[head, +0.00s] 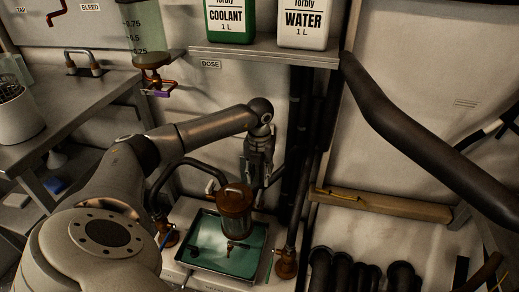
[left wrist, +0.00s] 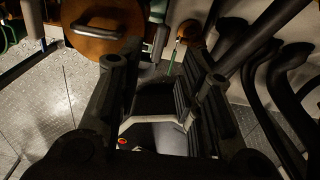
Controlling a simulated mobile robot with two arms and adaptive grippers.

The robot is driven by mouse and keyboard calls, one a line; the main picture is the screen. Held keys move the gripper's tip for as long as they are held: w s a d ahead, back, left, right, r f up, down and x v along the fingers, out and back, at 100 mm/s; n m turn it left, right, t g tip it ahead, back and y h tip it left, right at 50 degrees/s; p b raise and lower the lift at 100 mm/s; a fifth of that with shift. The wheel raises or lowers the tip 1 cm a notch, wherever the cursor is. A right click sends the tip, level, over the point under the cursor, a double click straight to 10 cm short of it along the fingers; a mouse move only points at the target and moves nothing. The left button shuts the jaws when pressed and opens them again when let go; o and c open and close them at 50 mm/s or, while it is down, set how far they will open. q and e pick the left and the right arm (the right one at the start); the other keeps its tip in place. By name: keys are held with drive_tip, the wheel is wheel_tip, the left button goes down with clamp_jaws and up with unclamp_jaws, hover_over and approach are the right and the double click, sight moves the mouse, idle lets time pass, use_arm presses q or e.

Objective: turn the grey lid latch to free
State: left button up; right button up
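A brown round lid (head: 234,190) tops a small clear-sided canister (head: 235,222) above a green-lined tray in the head view. In the left wrist view the lid (left wrist: 88,42) shows at the top left with a dark handle across it. A grey piece at the lid's right edge looks like the lid latch (left wrist: 160,40); its exact setting is hard to tell. My left gripper (head: 262,178) hangs fingers down, just behind and right of the lid, apart from it. In the left wrist view its fingers (left wrist: 165,72) are spread with nothing gripped between them. My right gripper is out of view.
The tray (head: 195,262) stands under the canister. Dark vertical pipes (head: 298,150) rise close to the right of my gripper. A shelf (head: 260,52) with coolant (head: 230,18) and water (head: 303,20) bottles is above. A steel bench (head: 85,92) is at the left.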

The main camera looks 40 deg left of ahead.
use_arm(q)
wheel_tip(320, 180, up, 4)
drive_tip(key=shift+f, duration=0.1)
idle(0.6)
